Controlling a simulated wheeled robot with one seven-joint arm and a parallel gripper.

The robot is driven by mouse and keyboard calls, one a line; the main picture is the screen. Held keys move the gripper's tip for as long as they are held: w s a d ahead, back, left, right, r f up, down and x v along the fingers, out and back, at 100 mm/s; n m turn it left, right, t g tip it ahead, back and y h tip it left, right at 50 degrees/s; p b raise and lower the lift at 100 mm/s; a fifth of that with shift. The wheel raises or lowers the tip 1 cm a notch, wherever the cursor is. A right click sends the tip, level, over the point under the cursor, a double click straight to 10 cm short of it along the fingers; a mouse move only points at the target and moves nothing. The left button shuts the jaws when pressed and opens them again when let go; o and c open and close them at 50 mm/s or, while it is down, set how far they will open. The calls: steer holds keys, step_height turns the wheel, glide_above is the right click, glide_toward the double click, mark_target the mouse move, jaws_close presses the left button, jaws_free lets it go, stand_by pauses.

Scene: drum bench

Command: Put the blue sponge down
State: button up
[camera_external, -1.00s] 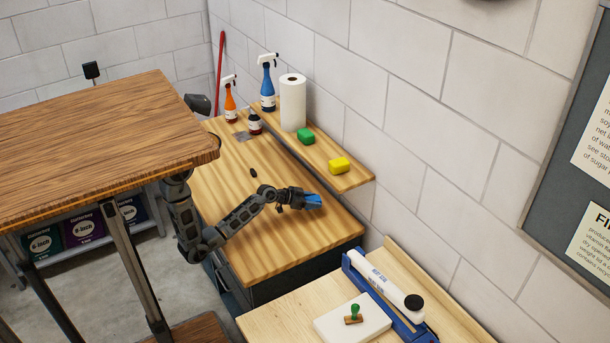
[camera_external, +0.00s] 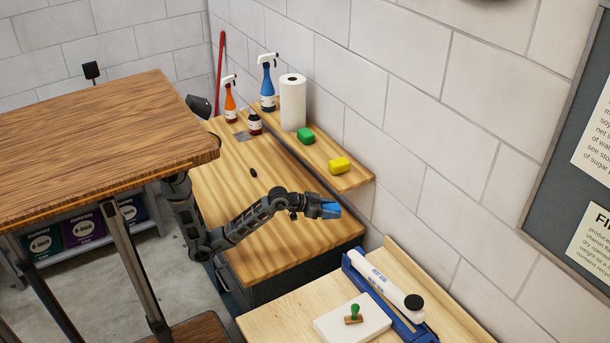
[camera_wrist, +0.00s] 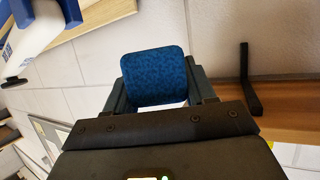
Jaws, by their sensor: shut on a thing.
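The blue sponge (camera_external: 331,210) is held at the end of my arm, over the right end of the wooden bench top (camera_external: 240,190). My gripper (camera_external: 322,207) is shut on the sponge. In the wrist view the sponge (camera_wrist: 157,77) sits between the two dark fingers of my gripper (camera_wrist: 160,88). I cannot tell exactly how high the sponge is above the bench, but it looks clear of the top.
A raised shelf along the wall holds a yellow sponge (camera_external: 339,166), a green sponge (camera_external: 306,136), a paper roll (camera_external: 292,103) and a blue spray bottle (camera_external: 268,85). The bench middle is mostly clear.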

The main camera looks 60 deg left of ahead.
steer(key=s+d+r+n+y, duration=0.1)
steer(key=s+d+r, duration=0.1)
steer(key=d+r, duration=0.3)
steer(key=w+d+r+n+y+b, duration=0.1)
steer(key=w+r+y+b, duration=0.1)
steer(key=w+r+b, duration=0.3)
steer(key=a+r+n+y, duration=0.1)
steer(key=a+r, duration=0.1)
steer(key=w+a+r+n+y, duration=0.1)
steer(key=a+r, duration=0.1)
steer(key=r, duration=0.1)
steer(key=a+r+n+t+y, duration=0.1)
steer(key=a+r, duration=0.1)
steer(key=shift+w+a+r, duration=0.1)
steer(key=shift+w+r, duration=0.05)
steer(key=shift+w, duration=0.2)
steer(key=s+a+r+n+g+y, duration=0.15)
steer(key=a+r+n+y, duration=0.3)
steer(key=a, duration=0.45)
glide_above(321, 159)
steer(key=shift+m+t, duration=0.25)
steer(key=shift+m, duration=0.1)
step_height(321, 159, down, 6)
steer(key=shift+w+f+h, duration=0.1)
steer(key=shift+f+h, duration=0.05)
steer(key=shift+h, duration=0.1)
steer(key=shift+a+f, duration=0.1)
steer(key=shift+f, duration=1.85)
